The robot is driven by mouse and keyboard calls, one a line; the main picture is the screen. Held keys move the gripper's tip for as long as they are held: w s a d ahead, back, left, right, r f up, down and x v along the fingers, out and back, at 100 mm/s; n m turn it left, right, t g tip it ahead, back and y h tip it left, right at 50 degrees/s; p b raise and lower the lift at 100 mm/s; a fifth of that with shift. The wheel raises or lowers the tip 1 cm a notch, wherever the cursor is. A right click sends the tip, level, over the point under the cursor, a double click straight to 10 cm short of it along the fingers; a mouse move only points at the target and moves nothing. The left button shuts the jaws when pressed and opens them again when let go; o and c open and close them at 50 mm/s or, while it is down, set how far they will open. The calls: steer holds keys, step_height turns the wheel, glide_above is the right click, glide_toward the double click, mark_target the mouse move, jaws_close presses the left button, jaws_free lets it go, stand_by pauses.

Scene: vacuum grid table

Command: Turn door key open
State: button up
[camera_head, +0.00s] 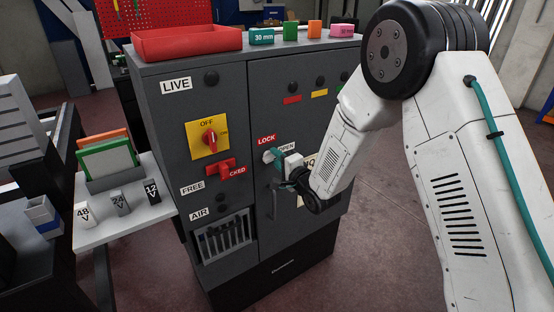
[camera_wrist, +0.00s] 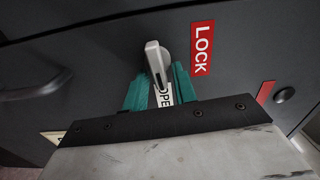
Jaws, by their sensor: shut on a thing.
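The door key (camera_wrist: 155,62) is a pale grey lever-like piece in a round lock on the dark grey cabinet door. In the wrist view it stands between the teal fingers of my gripper (camera_wrist: 160,88), which are shut on it. The red LOCK label (camera_wrist: 202,48) is beside the key, and the white OPEN label (camera_wrist: 164,94) is partly covered by the fingers. In the head view my gripper (camera_head: 275,157) is at the lock, just below the red LOCK label (camera_head: 267,140). The key is mostly hidden there by the fingers.
A door handle (camera_wrist: 36,88) lies to the left of the lock in the wrist view. The red and yellow rotary switch (camera_head: 209,137) and red lockout piece (camera_head: 221,170) are left of my gripper. A red tray (camera_head: 187,44) and several small blocks sit on the cabinet top.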

steer(key=o, duration=0.6)
steer(key=shift+o, duration=0.2)
steer(key=v, duration=0.7)
steer(key=shift+s+d, duration=0.25)
steer(key=shift+s, duration=0.1)
steer(key=shift+f, duration=0.1)
